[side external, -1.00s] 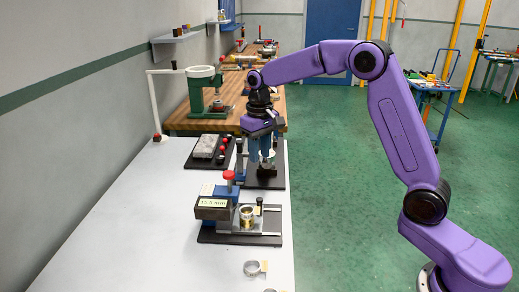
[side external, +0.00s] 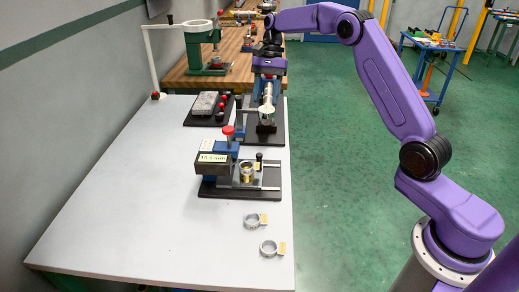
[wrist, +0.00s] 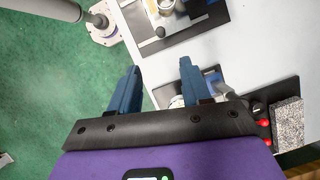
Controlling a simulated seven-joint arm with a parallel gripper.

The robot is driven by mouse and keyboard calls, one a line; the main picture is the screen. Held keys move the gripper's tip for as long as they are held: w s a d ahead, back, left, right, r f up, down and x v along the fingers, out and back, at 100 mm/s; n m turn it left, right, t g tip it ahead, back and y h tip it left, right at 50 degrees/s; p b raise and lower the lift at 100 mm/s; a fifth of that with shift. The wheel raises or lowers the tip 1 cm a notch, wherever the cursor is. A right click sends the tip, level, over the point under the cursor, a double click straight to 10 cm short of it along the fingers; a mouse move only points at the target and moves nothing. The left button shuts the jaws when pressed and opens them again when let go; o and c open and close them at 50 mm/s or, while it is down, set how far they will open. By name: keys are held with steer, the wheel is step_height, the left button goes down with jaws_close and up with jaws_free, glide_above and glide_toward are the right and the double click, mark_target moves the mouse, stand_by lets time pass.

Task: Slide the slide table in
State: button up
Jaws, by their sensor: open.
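The near fixture (side external: 240,178) has a black base, a grey block with a size label, a red-topped post, and a slide table (side external: 249,183) on rails carrying a brass-coloured ring and a black knob.
A black tray (side external: 208,118) with a grey block and red knobs lies left of the far fixture. Two loose rings with tags (side external: 252,219) lie near the front edge. A green press (side external: 207,58) stands on the wooden bench behind. The table's left side is clear.

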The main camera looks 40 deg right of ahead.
mark_target(259, 155)
steer(key=x, duration=1.7)
steer(key=shift+f, duration=0.1)
steer(key=shift+a, duration=0.1)
jaws_close()
